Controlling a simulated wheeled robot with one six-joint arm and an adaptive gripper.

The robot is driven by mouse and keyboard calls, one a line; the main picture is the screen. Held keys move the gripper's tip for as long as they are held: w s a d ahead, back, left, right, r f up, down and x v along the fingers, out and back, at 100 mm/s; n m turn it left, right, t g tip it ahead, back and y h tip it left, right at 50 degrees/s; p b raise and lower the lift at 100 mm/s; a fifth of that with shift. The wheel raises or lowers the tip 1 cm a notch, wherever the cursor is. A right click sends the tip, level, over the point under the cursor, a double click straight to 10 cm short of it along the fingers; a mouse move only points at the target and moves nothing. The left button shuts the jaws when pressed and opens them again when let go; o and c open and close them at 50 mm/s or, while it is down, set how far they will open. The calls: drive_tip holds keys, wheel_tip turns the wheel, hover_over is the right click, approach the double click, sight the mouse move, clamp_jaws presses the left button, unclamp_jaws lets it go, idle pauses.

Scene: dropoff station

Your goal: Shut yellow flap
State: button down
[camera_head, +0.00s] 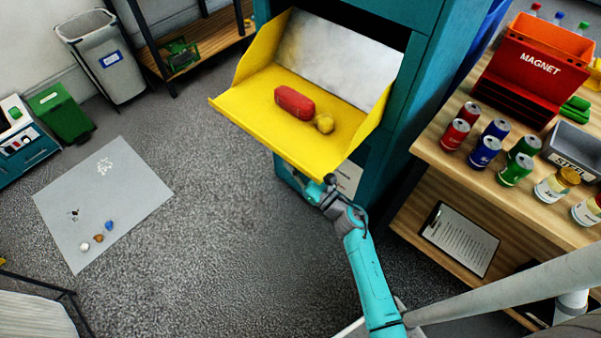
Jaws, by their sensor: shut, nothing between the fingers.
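The yellow flap (318,136) hangs open from the teal cabinet (391,75), tilted out like a tray with raised sides.
On the right, a wooden bench (436,157) bears several cans, jars and a red MAGNET box (520,75). A clipboard (461,238) lies on its lower shelf. A grey bin (101,57) and a mat (100,200) are at left.

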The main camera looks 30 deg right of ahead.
drive_tip(key=shift+w+r, duration=0.1)
drive_tip(key=shift+w, duration=0.15)
drive_tip(key=shift+r, duration=0.1)
